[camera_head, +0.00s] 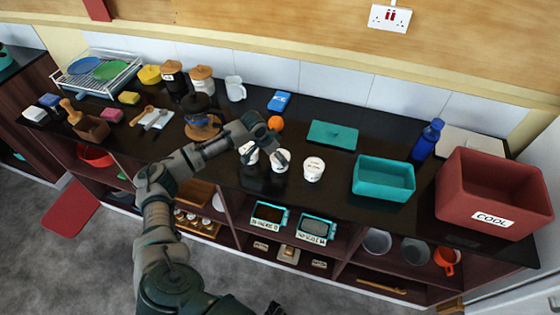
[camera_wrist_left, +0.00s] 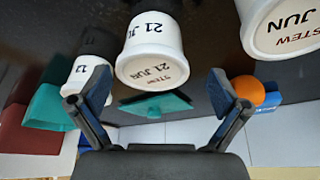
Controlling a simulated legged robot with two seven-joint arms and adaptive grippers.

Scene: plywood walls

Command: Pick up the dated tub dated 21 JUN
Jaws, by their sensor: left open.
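Three white tubs stand in a row on the dark counter. The middle tub (camera_head: 279,161) reads 21 JUN in the left wrist view (camera_wrist_left: 150,50), on its side and on its base. My left gripper (camera_head: 266,151) is open at this tub. In the left wrist view its two fingertips (camera_wrist_left: 159,88) are spread, with the tub seen between and beyond them; contact cannot be told. A second tub (camera_head: 248,153), marked STEW and JUN, shows in the left wrist view (camera_wrist_left: 283,28). The third tub (camera_head: 313,169) shows a 12 in the left wrist view (camera_wrist_left: 88,78).
An orange (camera_head: 276,123) and a teal lid (camera_head: 332,134) lie behind the tubs. A teal bin (camera_head: 384,178) and a red COOL crate (camera_head: 493,193) stand to the right. A dark part (camera_head: 273,309) at the bottom edge may be my right gripper.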

